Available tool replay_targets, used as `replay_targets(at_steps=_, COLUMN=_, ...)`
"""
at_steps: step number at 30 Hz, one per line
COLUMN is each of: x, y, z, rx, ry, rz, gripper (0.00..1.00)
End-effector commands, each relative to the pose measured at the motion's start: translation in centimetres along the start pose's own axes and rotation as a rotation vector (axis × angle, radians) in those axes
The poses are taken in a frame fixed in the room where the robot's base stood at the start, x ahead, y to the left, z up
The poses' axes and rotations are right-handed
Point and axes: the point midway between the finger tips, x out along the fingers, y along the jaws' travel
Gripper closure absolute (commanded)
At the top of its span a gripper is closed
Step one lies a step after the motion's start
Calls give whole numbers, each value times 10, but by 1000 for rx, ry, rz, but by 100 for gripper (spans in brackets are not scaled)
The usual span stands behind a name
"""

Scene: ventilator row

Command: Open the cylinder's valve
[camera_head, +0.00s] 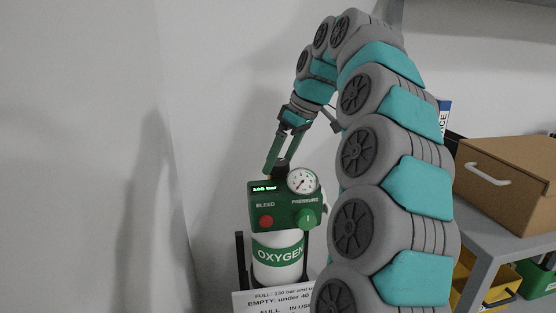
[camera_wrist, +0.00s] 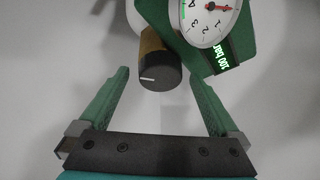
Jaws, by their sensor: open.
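The oxygen cylinder (camera_head: 278,270) stands upright, white with a green OXYGEN band. A green regulator box (camera_head: 257,216) at its top has a "100 bar" display, a red BLEED button (camera_head: 266,221), a green PRESSURE knob (camera_head: 307,218) and a round gauge (camera_head: 302,181). In the wrist view, a black valve knob (camera_wrist: 160,77) with a white line sits on a brass stem (camera_wrist: 152,42) beside the box. My gripper (camera_wrist: 156,72) is open, its green fingers either side of the knob and apart from it. In the head view, my gripper (camera_head: 281,168) points down just above the box.
A white sign (camera_head: 272,301) about full and empty cylinders stands in front of the cylinder. A cardboard box (camera_head: 505,180) sits on a grey table (camera_head: 500,238) at right, with yellow (camera_head: 470,283) and green (camera_head: 537,279) bins below. Bare wall lies to the left.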

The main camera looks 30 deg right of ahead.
Motion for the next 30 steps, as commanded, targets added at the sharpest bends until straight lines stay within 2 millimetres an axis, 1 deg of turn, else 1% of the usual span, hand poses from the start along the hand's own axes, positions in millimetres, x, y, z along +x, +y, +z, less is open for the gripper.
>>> replay_targets(at_steps=5, x=0, y=0, z=0, rx=0, ry=0, rz=0, gripper=2)
replay_targets(at_steps=27, x=0, y=0, z=0, rx=0, ry=-1, rz=0, gripper=85)
replay_targets(at_steps=28, x=0, y=0, z=0, rx=0, ry=-1, rz=0, gripper=88)
replay_targets(at_steps=30, x=0, y=0, z=0, rx=1, ry=-1, rz=1, gripper=88)
